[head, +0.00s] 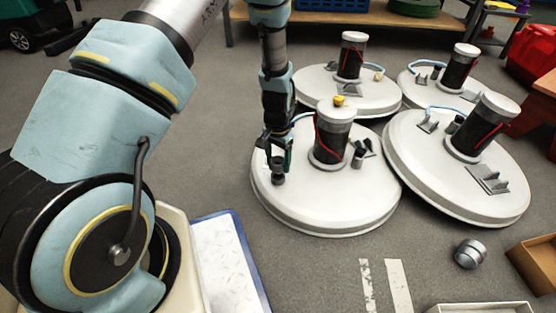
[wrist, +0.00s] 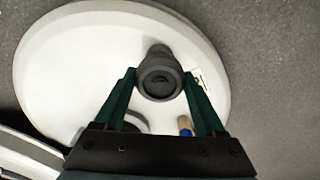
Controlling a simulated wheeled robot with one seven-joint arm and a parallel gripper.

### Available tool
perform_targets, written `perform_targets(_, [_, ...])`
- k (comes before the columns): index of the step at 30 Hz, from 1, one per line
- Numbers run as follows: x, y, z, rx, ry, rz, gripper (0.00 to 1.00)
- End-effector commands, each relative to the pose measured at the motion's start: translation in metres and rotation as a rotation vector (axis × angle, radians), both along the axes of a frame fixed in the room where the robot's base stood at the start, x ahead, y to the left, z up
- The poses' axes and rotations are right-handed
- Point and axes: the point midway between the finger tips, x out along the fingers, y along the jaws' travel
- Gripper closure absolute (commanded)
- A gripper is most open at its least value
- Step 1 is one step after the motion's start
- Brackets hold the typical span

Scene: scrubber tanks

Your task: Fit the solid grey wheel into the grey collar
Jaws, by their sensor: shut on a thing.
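My gripper (head: 277,160) points down over the left part of the front white disc-shaped tank lid (head: 345,215). It is shut on a dark round grey piece, which I take to be the solid grey wheel (wrist: 160,83); its round face shows between the two green fingers in the wrist view. A dark grey stub, perhaps the grey collar (head: 278,178), shows just below the fingertips in the head view. The wheel and collar are hard to tell apart there, and I cannot tell whether the wheel is seated, touching or above it.
Other similar lids stand behind and right. A metallic grey cylinder (head: 470,253) lies on the floor near a cardboard box (head: 537,262).

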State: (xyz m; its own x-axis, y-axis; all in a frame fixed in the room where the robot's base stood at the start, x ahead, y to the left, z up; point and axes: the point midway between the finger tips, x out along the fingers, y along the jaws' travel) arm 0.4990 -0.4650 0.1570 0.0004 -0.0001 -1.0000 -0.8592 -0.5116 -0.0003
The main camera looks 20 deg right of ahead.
Motion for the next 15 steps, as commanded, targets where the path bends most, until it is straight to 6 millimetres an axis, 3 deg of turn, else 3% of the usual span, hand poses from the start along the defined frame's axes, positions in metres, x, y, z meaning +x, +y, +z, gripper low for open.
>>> perform_targets(15, [0.0000,-0.0001,-0.0084,0.000,0.000,0.001,0.85])
